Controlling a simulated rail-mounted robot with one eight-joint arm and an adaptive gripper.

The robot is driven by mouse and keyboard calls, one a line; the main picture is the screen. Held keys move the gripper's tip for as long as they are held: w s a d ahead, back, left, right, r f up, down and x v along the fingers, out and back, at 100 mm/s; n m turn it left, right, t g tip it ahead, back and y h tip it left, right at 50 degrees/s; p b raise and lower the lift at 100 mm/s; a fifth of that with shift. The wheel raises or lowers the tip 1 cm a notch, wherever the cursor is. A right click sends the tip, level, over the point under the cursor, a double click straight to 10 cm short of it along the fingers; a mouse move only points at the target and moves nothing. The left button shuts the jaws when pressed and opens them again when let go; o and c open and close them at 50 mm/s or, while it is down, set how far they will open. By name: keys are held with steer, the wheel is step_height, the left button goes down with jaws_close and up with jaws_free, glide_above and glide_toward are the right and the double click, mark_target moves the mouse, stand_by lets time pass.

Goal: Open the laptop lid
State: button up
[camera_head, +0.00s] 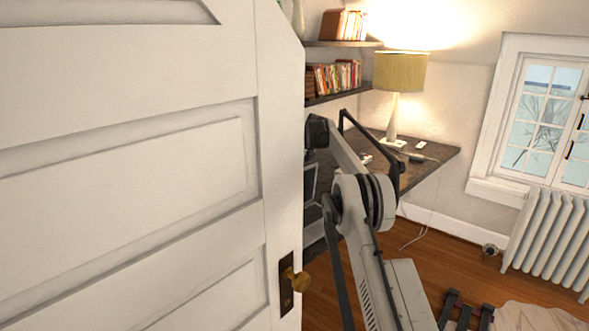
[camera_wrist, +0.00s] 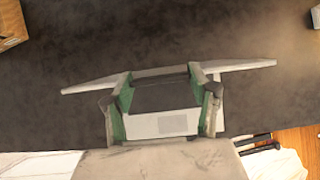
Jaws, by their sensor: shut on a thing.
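The laptop is partly visible on the desk in the head view, just past the door's edge. Its raised dark screen (camera_head: 310,182) shows as a narrow strip; the rest is hidden by the door. In the wrist view the pale lid (camera_wrist: 88,84) is seen nearly edge-on as a thin, slightly slanted bar passing across my gripper (camera_wrist: 162,82). The fingers, with green inner sides, are shut on the lid. A light part of the laptop with a grey touchpad-like patch (camera_wrist: 173,125) shows between the fingers. The head view hides my fingertips.
A white door (camera_head: 130,160) with a brass knob (camera_head: 299,281) fills the left of the head view, close to my arm. A lamp (camera_head: 398,75) and small items stand on the dark desk (camera_head: 432,160). Book shelves hang above; a radiator (camera_head: 552,238) is at right.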

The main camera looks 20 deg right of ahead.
steer(key=shift+a, duration=0.25)
stand_by(0.3)
steer(key=o, duration=1.7)
steer(key=shift+w+a, duration=0.1)
steer(key=shift+a, duration=0.05)
steer(key=shift+d, duration=0.2)
steer(key=v, duration=1.2)
